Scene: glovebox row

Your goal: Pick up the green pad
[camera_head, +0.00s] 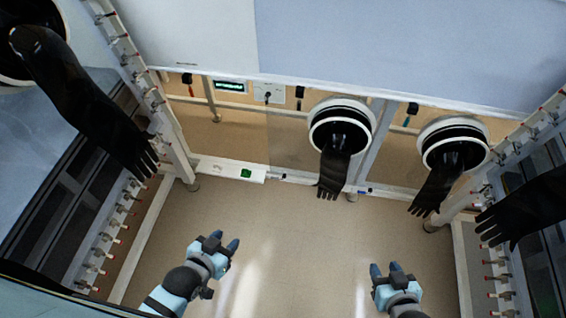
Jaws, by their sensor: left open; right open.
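The green pad (246,174) is a small green square on a white strip-like ledge (212,168) at the foot of the glovebox front. My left gripper (223,242) is open and empty, below the pad in the picture and apart from it. My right gripper (384,269) is open and empty, further right and lower, well away from the pad. Nothing covers the pad in this view.
Two black gloves hang from round white ports, the left one (335,165) and the right one (437,185). More black gloves hang at the left side (85,105) and right side (525,207). White posts and valve rows line both sides. The beige floor (300,240) between is clear.

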